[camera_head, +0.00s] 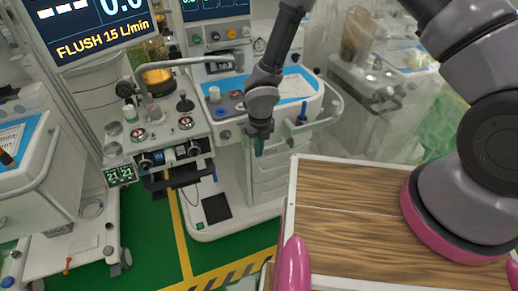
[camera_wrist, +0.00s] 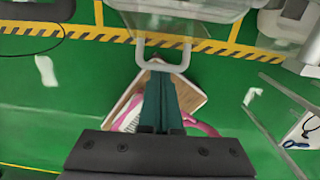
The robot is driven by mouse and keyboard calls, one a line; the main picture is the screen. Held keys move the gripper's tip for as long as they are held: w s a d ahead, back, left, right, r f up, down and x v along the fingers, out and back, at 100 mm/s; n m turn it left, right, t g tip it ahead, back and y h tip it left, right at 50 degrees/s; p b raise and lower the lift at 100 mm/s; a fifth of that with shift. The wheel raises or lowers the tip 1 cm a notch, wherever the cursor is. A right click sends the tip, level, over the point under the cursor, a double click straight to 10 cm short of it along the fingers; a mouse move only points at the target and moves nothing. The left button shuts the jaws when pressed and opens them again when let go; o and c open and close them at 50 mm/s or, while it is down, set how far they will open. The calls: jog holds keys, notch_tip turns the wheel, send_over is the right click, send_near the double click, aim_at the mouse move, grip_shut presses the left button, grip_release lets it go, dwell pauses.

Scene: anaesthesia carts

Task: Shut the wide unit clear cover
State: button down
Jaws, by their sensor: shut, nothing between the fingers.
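My gripper (camera_head: 258,148) is shut and empty, its teal fingers pointing down in front of the middle cart in the head view. In the wrist view the shut fingers (camera_wrist: 160,75) reach toward a pale U-shaped handle (camera_wrist: 185,62) and overlap it; I cannot tell if they touch. A pale, partly see-through panel (camera_wrist: 205,8) lies above that handle at the top edge. I cannot tell whether it is the clear cover. In the head view a hazy, clear-looking surface lies over the right-hand unit (camera_head: 370,85); its edges and how far it stands open are unclear.
The middle cart has a blue-topped work surface (camera_head: 292,88) and a curved side rail (camera_head: 335,105). A gauge panel (camera_head: 165,130) and a monitor (camera_head: 90,22) stand left of my gripper. Green floor (camera_head: 150,235) with yellow markings is open in front.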

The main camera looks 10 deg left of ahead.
jog(key=shift+w+a+f, duration=0.1)
jog(key=shift+w+f, duration=0.05)
jog(key=shift+f, duration=0.2)
jog(key=shift+r, duration=0.2)
dwell(1.3)
